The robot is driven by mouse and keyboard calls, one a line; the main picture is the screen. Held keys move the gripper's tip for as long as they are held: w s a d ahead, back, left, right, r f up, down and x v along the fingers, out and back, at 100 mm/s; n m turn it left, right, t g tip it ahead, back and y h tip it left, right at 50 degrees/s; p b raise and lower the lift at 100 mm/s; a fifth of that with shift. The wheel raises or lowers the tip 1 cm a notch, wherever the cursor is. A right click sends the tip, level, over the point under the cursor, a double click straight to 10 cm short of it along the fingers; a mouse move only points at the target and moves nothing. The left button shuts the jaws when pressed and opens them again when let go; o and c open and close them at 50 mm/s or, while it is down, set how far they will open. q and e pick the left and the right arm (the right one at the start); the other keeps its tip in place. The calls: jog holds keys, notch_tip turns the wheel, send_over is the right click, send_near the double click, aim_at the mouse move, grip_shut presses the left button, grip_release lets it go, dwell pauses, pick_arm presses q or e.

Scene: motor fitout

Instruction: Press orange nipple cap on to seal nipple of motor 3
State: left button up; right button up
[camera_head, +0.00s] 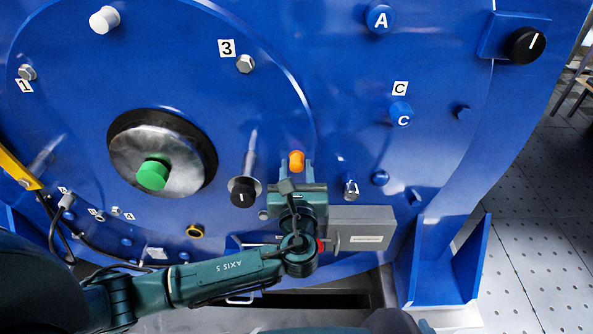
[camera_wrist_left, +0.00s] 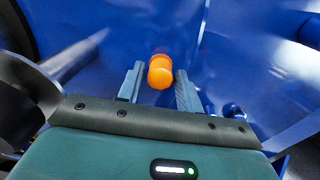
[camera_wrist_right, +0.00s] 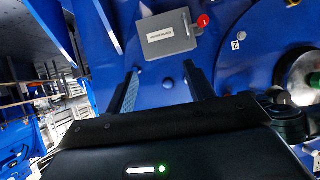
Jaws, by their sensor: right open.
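The orange nipple cap (camera_head: 296,160) is at my left gripper's fingertips, in front of the blue motor housing. My right gripper (camera_wrist_right: 161,69) is open and empty, and shows only in the right wrist view, facing the blue housing.
A label "3" (camera_head: 227,47) sits beside a hex bolt (camera_head: 246,63) on the cover. A black knob (camera_head: 242,191) on a rod stands left of my left gripper. A grey box (camera_head: 362,228) with a red knob is below right. A green button (camera_head: 152,175) is at left.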

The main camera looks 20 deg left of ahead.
pick_arm(q)
jog(key=shift+o, duration=1.4)
jog(key=shift+s, duration=0.15)
jog(key=b+v, duration=0.1)
jog(key=v, duration=1.2)
pick_arm(e)
jog(key=shift+d+f, duration=0.2)
jog(key=shift+f, duration=0.4)
jog(key=shift+d+f, duration=0.15)
jog(key=shift+f, duration=0.45)
jog(key=shift+s, duration=0.15)
